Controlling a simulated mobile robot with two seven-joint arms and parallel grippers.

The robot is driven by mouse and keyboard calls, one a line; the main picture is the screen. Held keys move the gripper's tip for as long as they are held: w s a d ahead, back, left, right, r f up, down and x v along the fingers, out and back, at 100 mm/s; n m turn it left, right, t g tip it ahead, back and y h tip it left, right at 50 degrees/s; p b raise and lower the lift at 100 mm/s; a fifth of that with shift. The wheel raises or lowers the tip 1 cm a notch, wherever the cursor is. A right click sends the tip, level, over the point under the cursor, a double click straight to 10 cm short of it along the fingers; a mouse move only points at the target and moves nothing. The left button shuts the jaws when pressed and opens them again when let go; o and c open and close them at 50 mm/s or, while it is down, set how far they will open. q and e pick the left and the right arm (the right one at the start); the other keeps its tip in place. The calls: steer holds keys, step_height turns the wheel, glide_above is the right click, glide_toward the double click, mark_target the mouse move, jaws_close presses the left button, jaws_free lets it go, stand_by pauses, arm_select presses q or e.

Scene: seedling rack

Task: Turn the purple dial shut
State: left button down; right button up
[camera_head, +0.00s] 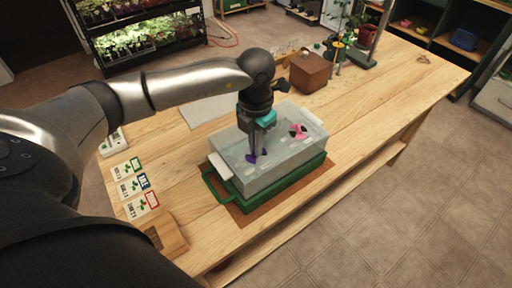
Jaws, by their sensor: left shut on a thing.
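The purple dial (251,158) is on the near left part of a clear lid on a box (278,177) that sits on a green tray (232,204). My left gripper (256,152) reaches down from above with its fingers shut on the purple dial. The fingers hide part of the dial, and I cannot tell how far it is turned. A pink dial (299,131) is on the far right part of the same lid, clear of the gripper. My right gripper is not in view.
Seed cards (134,185) lie on the wooden table (355,130) at the left. A brown box (309,73) and a plant stand are behind the clear box. A wooden block (166,236) is at the near left. The table's right side is clear.

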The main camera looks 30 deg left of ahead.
arm_select(q)
steer(key=shift+m+b, duration=0.5)
steer(key=shift+m, duration=0.7)
steer(key=c, duration=1)
jaws_free()
steer(key=shift+r, duration=0.1)
step_height(320, 180, up, 15)
steer(key=shift+r+p, duration=0.1)
steer(key=shift+p, duration=0.3)
